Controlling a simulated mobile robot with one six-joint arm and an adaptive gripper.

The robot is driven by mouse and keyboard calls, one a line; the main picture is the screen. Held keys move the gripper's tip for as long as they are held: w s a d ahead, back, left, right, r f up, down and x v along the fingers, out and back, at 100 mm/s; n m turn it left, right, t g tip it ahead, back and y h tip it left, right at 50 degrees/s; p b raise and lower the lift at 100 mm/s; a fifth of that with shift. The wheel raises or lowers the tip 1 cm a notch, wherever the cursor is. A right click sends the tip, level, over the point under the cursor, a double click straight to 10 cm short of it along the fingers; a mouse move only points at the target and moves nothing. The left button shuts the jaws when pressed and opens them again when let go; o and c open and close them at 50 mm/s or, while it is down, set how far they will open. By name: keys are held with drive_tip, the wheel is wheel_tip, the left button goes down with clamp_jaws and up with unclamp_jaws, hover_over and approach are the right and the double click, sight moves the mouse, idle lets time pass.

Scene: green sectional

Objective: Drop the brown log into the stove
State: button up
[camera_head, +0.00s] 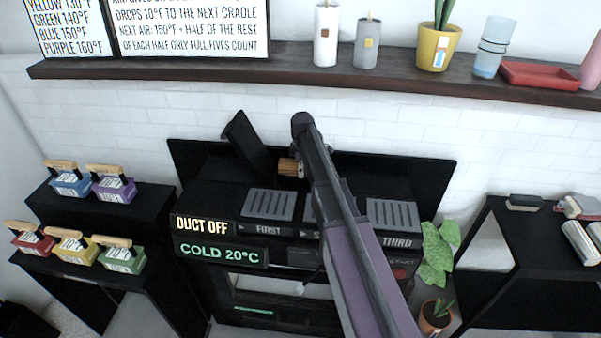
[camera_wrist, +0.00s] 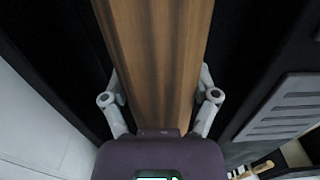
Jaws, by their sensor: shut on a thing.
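The brown log (camera_wrist: 155,50) runs lengthwise between the two fingers of my gripper (camera_wrist: 160,82) in the wrist view, and the gripper is shut on it. In the head view one end of the log (camera_head: 287,166) sticks out left of my arm, over the back of the black stove (camera_head: 203,194). My arm hides the gripper and the rest of the log there. The stove front reads "DUCT OFF" and "COLD 20°C". A dark flap (camera_head: 247,143) stands tilted up at the stove's back, just left of the log. Any opening beneath the log is too dark to make out.
Vented plates (camera_head: 269,204) sit on the stove top. Handled coloured blocks (camera_head: 114,189) stand on black shelves at left. A wooden wall shelf (camera_head: 200,72) with candles and a potted plant runs above. A black table (camera_head: 515,235) and leafy plants (camera_head: 437,252) are at right.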

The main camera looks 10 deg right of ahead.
drive_tip(key=shift+f+b, duration=1.45)
drive_tip(key=shift+f, duration=0.35)
drive_tip(key=o, duration=1.2)
drive_tip(key=shift+s, duration=0.1)
drive_tip(key=shift+r, duration=0.15)
